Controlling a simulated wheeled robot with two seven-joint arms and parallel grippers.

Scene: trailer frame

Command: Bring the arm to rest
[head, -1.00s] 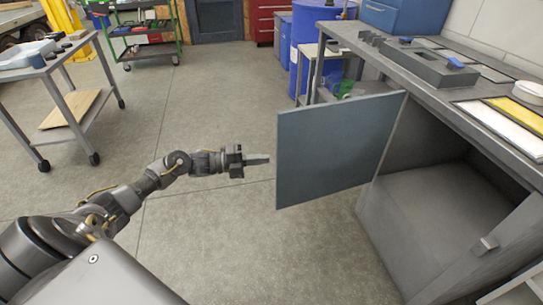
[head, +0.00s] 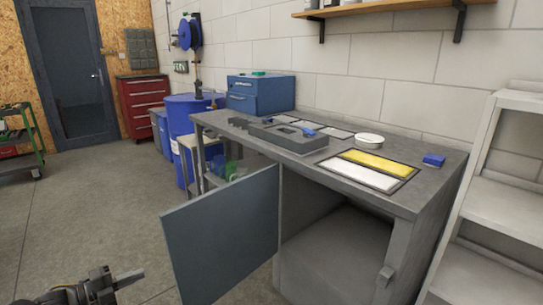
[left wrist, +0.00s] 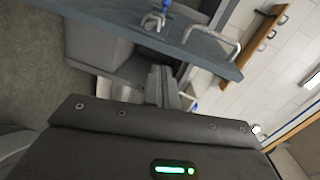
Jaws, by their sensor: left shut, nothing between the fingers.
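My left gripper (head: 130,278) is at the lower left of the head view, shut and empty, its fingers pointing right toward the open cabinet door. The fingers also show in the left wrist view (left wrist: 162,86), closed together. The blue-grey door (head: 222,238) stands swung open from the workbench cabinet. A clear gap shows between the fingertips and the door in the head view. In the left wrist view the door (left wrist: 120,18) crosses the top, with a bar handle (left wrist: 214,42) on it. My right gripper is in neither view.
The grey workbench (head: 430,196) carries a foam-like tray (head: 285,138), yellow and white panels (head: 380,163) and a white round tin (head: 369,140). Blue drums (head: 188,115) stand behind. A light shelf rack (head: 500,195) is at right.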

